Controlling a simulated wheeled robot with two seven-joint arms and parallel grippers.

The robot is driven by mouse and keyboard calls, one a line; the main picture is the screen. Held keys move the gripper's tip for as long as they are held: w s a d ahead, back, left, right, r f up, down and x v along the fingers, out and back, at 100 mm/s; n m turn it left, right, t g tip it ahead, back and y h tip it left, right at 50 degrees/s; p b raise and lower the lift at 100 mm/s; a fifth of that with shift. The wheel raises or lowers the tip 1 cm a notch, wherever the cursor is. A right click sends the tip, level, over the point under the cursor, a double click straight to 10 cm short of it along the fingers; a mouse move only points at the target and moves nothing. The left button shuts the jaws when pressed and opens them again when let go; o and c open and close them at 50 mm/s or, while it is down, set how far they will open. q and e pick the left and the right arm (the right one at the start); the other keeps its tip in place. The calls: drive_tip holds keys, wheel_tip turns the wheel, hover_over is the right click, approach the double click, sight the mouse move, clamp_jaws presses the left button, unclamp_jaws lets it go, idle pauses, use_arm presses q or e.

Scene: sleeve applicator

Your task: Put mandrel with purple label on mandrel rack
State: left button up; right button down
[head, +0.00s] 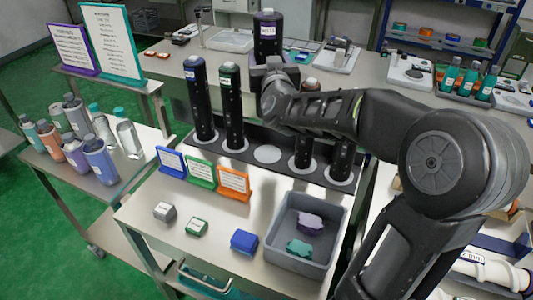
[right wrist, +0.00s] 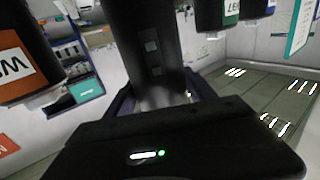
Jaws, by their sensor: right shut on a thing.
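The mandrel with the purple label (head: 267,35) is a dark upright cylinder with a purple-edged white label near its top. My right gripper (head: 270,74) is shut on it and holds it up, behind and above the rack in the head view. The right wrist view shows its dark body (right wrist: 148,50) between the fingers; its lower end is hidden in the head view. The mandrel rack (head: 287,163) is a long dark base with an empty pale round seat (head: 268,153) in its middle. My left gripper is out of view.
Blue-topped (head: 201,105) and green-topped (head: 232,110) mandrels stand left of the empty seat. An orange-topped mandrel (head: 304,152) and another dark mandrel (head: 342,158) stand right. Small signs (head: 202,172) and a grey bin (head: 305,230) lie in front.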

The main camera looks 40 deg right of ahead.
wheel_tip(320, 180, down, 5)
drive_tip(key=b, duration=0.4)
drive_tip(key=shift+w+d+f+b, duration=0.1)
drive_tip(key=shift+w+b, duration=0.05)
drive_tip(key=shift+b, duration=0.25)
wheel_tip(320, 180, down, 6)
drive_tip(key=shift+r, duration=0.1)
drive_tip(key=shift+f, duration=0.25)
drive_tip(key=shift+f+b, duration=0.3)
drive_tip(key=shift+f, duration=1.55)
